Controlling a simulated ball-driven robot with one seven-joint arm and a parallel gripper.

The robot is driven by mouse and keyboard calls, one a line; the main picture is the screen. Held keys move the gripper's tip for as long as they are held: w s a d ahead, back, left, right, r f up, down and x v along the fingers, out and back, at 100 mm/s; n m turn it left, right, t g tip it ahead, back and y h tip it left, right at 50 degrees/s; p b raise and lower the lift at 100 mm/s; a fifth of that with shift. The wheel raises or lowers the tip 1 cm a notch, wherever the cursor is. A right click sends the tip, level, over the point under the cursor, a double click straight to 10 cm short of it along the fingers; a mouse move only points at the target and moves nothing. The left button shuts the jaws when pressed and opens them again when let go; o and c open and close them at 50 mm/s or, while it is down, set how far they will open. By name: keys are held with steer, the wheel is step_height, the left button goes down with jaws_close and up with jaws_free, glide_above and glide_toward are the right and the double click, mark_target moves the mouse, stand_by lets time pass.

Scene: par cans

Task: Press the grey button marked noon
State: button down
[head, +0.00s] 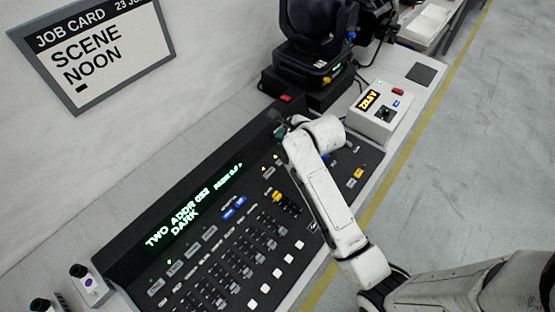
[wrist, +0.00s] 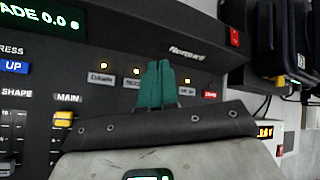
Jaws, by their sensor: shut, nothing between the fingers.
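The grey button marked noon (wrist: 131,83) is on the dark console, in a row with the grey button marked dawn (wrist: 100,78) to its left. My gripper (wrist: 155,84) is shut and empty, its teal fingers pointing at this row. The fingers cover the right part of the noon button, and I cannot tell whether they touch the panel. In the head view my gripper (head: 281,132) is at the console's far end, partly hidden by my wrist, and the noon button cannot be made out.
The console display (head: 190,210) reads "TWO ADDR 052 DARK". A job card (head: 90,50) on the wall reads "SCENE NOON". A red button (wrist: 210,95) is right of the fingers. A white meter box (head: 380,113) and a black lamp (head: 312,45) stand beyond the console.

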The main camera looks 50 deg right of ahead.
mark_target(282, 162)
steer(key=shift+f+b, duration=2.5)
steer(key=shift+f, duration=1.95)
steer(key=shift+f, duration=0.15)
steer(key=shift+f, duration=0.25)
steer(key=shift+s+f, duration=0.1)
steer(key=shift+f, duration=0.3)
steer(key=shift+r, duration=0.15)
steer(key=shift+r+p, duration=0.7)
